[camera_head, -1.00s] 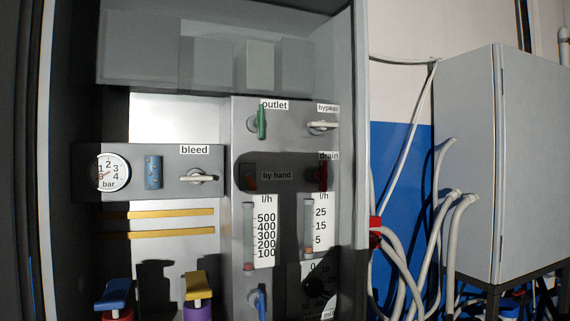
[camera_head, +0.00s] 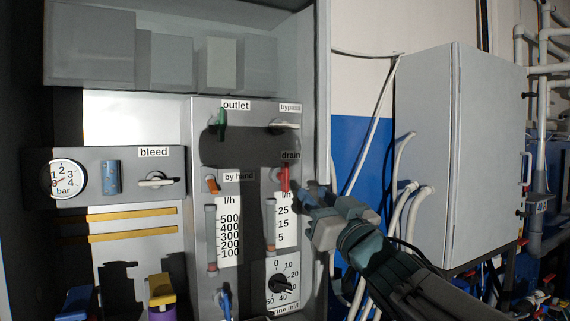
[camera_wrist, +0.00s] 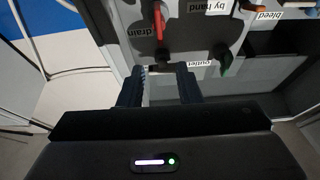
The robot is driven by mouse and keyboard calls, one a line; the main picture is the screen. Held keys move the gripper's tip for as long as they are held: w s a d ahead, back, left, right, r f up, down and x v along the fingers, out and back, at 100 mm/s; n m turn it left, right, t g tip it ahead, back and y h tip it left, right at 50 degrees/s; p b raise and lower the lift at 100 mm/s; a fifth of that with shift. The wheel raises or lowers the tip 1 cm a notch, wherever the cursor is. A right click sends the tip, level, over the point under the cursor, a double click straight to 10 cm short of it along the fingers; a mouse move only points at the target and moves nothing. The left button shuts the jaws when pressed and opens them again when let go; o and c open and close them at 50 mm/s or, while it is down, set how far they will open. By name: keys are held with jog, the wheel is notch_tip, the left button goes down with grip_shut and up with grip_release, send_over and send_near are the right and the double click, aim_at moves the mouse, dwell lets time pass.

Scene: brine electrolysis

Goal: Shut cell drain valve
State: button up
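The drain valve has a red handle (camera_head: 285,178) that stands upright under its "drain" label (camera_head: 290,155), on the right of the grey panel (camera_head: 250,148). In the wrist view, which is upside down, the red handle (camera_wrist: 158,22) is at the top, beyond the fingers. My gripper (camera_head: 308,192) is just right of the handle in the head view, with a gap between them in the picture. In the wrist view my gripper (camera_wrist: 160,87) has its two fingers apart with nothing held. A dark fitting (camera_wrist: 162,57) shows just past the fingertips.
The white bypass handle (camera_head: 285,125) is above the drain valve, and the green outlet handle (camera_head: 222,122) is up to the left. The orange by-hand handle (camera_head: 213,185) is left. A flow tube (camera_head: 270,225) stands below. Pale hoses (camera_head: 400,205) and a grey cabinet (camera_head: 425,150) are right.

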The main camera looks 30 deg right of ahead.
aim_at(288, 167)
jog(key=p+x, duration=0.4)
jog(key=x, duration=0.9)
jog(key=shift+w, duration=0.3)
jog(key=shift+c, duration=0.3)
grip_shut()
